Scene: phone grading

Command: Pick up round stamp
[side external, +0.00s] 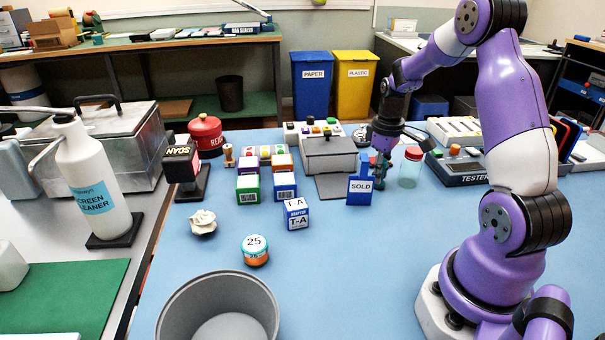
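A small wooden piece (228,155) with a rounded top stands left of centre on the blue mat. It looks like the round stamp, but it is too small to be sure. A larger red round object with printed letters (205,137) stands just behind it. My gripper (382,168) points down well to the right of both, behind the blue SOLD sign (360,186). The sign partly covers the fingers, and I cannot tell whether they are open or shut or hold anything.
Small labelled boxes (285,186) stand in the middle of the blue mat (345,265). A clear jar with a red lid (410,167) is right of my gripper. A grey bin (218,308), a round 25 tin (255,250) and crumpled paper (203,222) are in front.

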